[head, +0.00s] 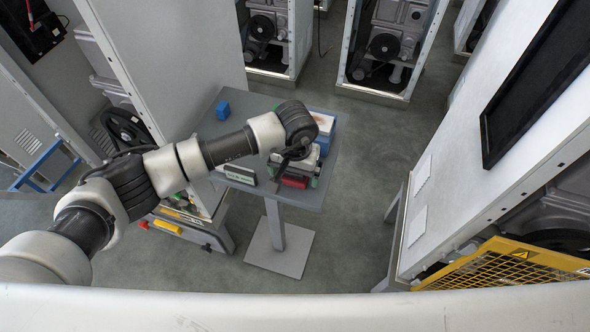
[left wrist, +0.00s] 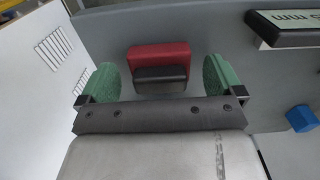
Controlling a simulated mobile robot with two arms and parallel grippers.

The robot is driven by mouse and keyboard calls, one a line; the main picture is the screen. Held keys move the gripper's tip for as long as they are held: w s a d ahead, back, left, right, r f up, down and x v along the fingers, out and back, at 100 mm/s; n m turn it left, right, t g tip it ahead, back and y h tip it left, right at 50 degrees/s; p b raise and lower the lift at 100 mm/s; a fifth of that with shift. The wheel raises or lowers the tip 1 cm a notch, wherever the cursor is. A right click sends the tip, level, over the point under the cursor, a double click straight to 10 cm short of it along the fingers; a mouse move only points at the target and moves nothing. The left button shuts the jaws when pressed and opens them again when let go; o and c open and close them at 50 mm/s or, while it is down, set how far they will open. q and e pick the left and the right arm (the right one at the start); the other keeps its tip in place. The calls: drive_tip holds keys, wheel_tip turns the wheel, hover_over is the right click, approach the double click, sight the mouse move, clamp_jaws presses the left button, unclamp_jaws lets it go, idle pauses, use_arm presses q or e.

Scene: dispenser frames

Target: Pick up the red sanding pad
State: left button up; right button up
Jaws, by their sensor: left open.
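The red sanding pad (left wrist: 160,52) lies on the grey table, with a dark block-like part on its near side. In the left wrist view it sits between and slightly beyond the green fingertips of my left gripper (left wrist: 160,79). The jaws are apart and nothing is held. In the head view my left gripper (head: 295,170) hangs over the right part of the table, and the pad's red edge (head: 294,183) shows beneath it. The wrist hides part of the pad there. My right gripper is not in view.
Tall machine cabinets stand around. Open floor (head: 360,220) lies right of the table.

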use_arm(q)
drive_tip(key=shift+f, duration=0.5)
drive_tip(key=c, duration=1)
drive_tip(key=shift+r+b, duration=0.3)
drive_tip(key=shift+r, duration=0.15)
drive_tip(key=r, duration=0.1)
drive_tip(key=r+b, duration=0.2)
drive_tip(key=shift+s+d+r, duration=0.3)
drive_tip(key=shift+s+d, duration=0.1)
drive_tip(key=shift+s+d+r+b, duration=0.55)
drive_tip(key=shift+s+d+r, duration=0.6)
drive_tip(key=shift+s, duration=0.2)
drive_tip(key=shift+s+d+r+b, duration=0.55)
drive_tip(key=shift+s+d+r, duration=0.55)
drive_tip(key=shift+s, duration=0.2)
drive_tip(key=shift+s+d+r+b, duration=0.55)
drive_tip(key=shift+s+d+r, duration=0.5)
drive_tip(key=shift+s+d, duration=0.25)
drive_tip(key=shift+a, duration=0.1)
